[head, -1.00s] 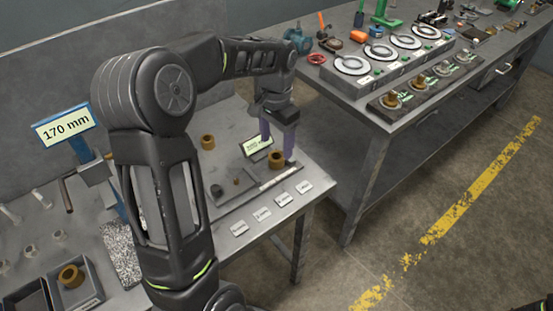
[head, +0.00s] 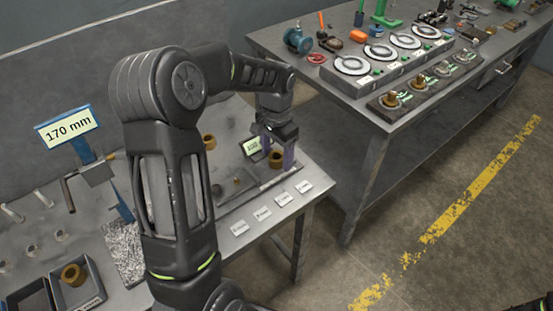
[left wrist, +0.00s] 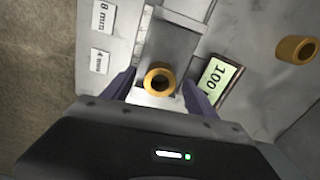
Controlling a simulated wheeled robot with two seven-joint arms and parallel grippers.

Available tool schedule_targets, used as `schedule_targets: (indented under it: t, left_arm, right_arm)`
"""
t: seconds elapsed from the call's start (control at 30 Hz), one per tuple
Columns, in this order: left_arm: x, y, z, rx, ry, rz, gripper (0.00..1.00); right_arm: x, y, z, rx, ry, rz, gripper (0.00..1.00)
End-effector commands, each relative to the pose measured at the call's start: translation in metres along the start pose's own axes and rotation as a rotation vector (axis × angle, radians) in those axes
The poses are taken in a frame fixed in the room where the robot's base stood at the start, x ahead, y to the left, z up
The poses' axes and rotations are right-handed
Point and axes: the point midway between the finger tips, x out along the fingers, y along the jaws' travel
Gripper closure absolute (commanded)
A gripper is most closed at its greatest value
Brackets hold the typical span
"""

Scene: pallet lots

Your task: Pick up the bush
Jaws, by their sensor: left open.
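A bronze-coloured ring-shaped bush (head: 276,161) stands on a grey fixture near the right end of the near bench. In the left wrist view the same bush (left wrist: 158,69) shows its open bore, between the two fingers. My left gripper (head: 277,149) points down over it with one finger on each side. The gripper (left wrist: 158,88) is open, and gaps show between the fingers and the bush. My right gripper is not in view.
A small display (head: 252,146) reading 100 stands close beside the gripper. Label cards (head: 262,213) lie along the bench's front edge. Another bush (head: 72,274) is in a grey bin at lower left. A 170 mm sign (head: 67,130) stands at left. A second bench (head: 355,115) holds gauges.

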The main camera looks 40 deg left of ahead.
Motion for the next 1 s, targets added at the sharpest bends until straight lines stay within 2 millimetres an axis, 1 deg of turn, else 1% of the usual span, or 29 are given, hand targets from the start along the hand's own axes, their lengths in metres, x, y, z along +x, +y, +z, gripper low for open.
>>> schedule_targets:
  t: [0.17, 0.9, 1.0]
  left_arm:
    - [-0.0003, 0.0, -0.0001, 0.0, 0.0, 0.0, 0.33]
    - [-0.0003, 0.0, -0.0001, 0.0, 0.0, 0.0, 0.93]
    - [-0.0003, 0.0, -0.0001, 0.0, 0.0, 0.0, 1.0]
  right_arm:
    - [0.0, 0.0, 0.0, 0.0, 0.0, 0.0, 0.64]
    - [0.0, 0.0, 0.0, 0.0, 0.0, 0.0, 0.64]
    - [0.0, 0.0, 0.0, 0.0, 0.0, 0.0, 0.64]
